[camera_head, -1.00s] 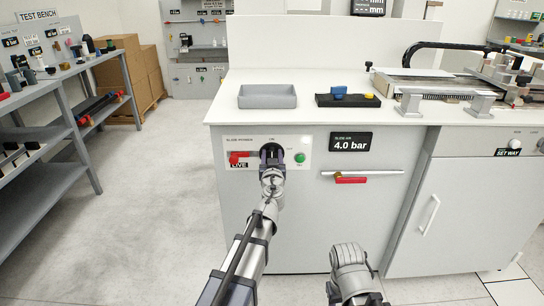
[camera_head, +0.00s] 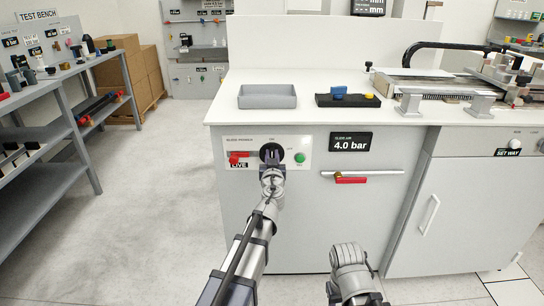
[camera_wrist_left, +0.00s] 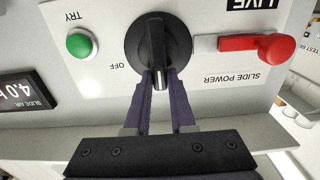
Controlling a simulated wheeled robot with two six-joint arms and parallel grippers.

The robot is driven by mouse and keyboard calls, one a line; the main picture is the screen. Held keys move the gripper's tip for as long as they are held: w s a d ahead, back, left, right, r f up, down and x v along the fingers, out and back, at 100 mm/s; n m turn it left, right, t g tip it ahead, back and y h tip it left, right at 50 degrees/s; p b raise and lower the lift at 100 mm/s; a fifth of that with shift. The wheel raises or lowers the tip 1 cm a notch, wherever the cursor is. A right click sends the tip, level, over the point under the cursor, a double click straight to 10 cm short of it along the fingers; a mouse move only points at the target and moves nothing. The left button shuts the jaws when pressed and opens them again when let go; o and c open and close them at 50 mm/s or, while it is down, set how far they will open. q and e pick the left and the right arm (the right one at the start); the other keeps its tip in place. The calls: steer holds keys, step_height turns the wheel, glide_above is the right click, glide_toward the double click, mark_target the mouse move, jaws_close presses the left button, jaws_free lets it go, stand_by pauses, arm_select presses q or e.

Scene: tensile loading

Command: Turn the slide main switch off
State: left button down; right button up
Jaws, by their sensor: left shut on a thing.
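The slide main switch is a round black rotary knob (camera_head: 272,152) on the SLIDE POWER panel of the grey cabinet. In the left wrist view the picture is upside down, and the knob (camera_wrist_left: 150,38) has a raised bar handle with a white mark at its lower end. The word OFF stands to the lower left of the knob there. My left gripper (camera_head: 270,160) is at the knob, its two purple fingers (camera_wrist_left: 160,78) shut on the marked end of the handle. My right arm shows at the bottom of the head view, its fingers not visible.
A red lever (camera_head: 238,157) by the LIVE label and a green TRY button (camera_head: 300,158) flank the knob. A red-handled valve (camera_head: 350,180) is to the right. A grey tray (camera_head: 267,97) and a black block (camera_head: 347,100) lie on the worktop above.

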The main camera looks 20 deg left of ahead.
arm_select(q)
steer(key=shift+w+d+f+m+b, duration=0.1)
steer(key=shift+d+f+m+b, duration=0.35)
steer(key=shift+m, duration=2.5)
steer(key=shift+w+d+f+m+b, duration=0.15)
steer(key=shift+d+f+m+b, duration=0.25)
steer(key=shift+m, duration=2.5)
steer(key=shift+w+d+f+m+b, duration=0.1)
steer(key=shift+d+f+m+b, duration=0.35)
steer(key=shift+m, duration=2.8)
steer(key=c, duration=0.8)
jaws_free()
steer(key=shift+o, duration=0.2)
steer(key=shift+s, duration=0.1)
